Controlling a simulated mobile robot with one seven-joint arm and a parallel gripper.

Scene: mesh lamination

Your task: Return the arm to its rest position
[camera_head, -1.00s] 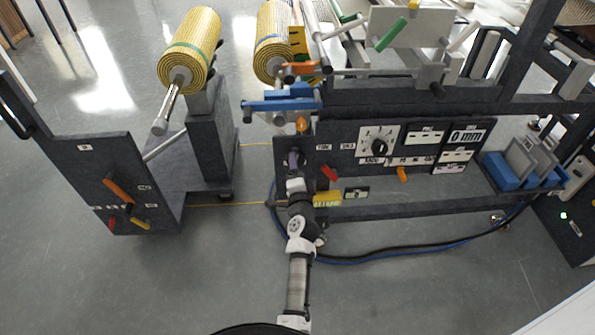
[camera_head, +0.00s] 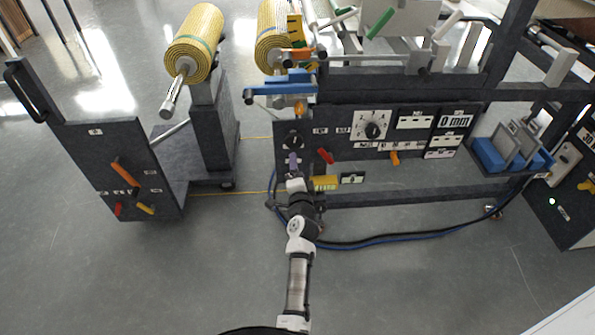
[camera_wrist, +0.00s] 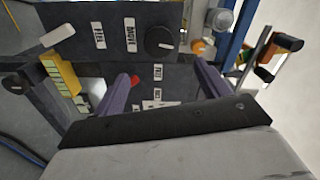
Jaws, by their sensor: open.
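My arm (camera_head: 297,270) reaches up from the bottom middle of the head view toward the dark control panel. My gripper (camera_head: 293,160) is in front of the panel's left part, below a black knob (camera_head: 293,140). In the wrist view my gripper (camera_wrist: 160,85) shows two purple fingers spread apart with nothing between them. The black knob (camera_wrist: 161,41) lies beyond the fingertips, apart from them. A red handle (camera_wrist: 135,80) shows beside the left finger.
A cart with a yellow mesh roll (camera_head: 194,45) stands at the left. Blue handles (camera_head: 282,90) jut out above my gripper. A yellow block (camera_head: 325,183) is close to its right. A dark hose (camera_head: 380,239) lies on the floor. Floor left of my arm is clear.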

